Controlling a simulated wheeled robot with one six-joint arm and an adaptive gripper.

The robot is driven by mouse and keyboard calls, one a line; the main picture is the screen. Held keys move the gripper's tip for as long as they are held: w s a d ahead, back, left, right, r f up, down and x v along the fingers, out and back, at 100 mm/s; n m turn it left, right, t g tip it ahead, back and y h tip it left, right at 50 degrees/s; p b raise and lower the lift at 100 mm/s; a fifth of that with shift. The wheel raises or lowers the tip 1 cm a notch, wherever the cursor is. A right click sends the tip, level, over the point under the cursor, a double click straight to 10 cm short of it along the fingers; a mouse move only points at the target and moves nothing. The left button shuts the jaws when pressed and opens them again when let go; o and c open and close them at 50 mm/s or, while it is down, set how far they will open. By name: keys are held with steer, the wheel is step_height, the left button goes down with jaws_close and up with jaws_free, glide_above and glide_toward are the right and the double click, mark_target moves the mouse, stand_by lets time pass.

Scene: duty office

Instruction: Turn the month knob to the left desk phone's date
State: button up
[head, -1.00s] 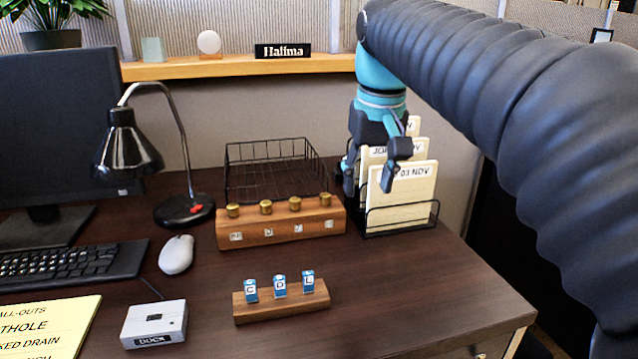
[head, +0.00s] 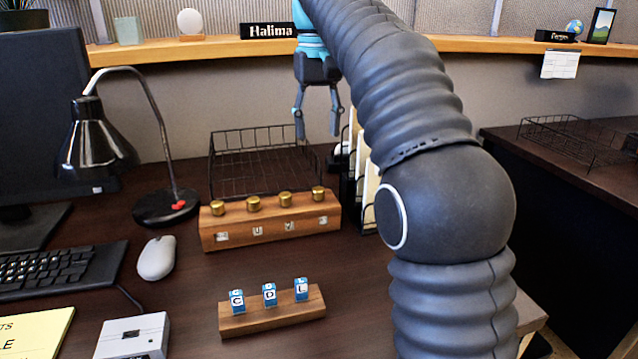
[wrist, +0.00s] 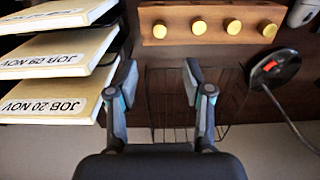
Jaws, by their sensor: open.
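A long wooden block (head: 270,234) with several brass knobs on top stands on the desk; small character windows show on its front, hard to read. The rightmost knob (head: 319,193) is nearest my gripper. The knobs also show in the wrist view, along the block (wrist: 215,10) at the top. My gripper (head: 318,130) is open and empty, raised above and behind the block's right end, over the black wire tray (head: 213,170). In the wrist view my open fingers (wrist: 160,82) point toward the block, apart from it. I cannot make out any desk phone.
A rack of cards (wrist: 50,48), reading JOB 20 NOV and JOB 09 NOV, stands right of the block. A lamp (head: 97,150) stands to its left. In front are a C D L tile stand (head: 272,319), mouse (head: 156,258) and grey box (head: 133,337).

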mark_target(319, 188)
step_height(319, 188, down, 12)
steer(key=shift+f, duration=0.15)
stand_by(0.5)
jaws_close()
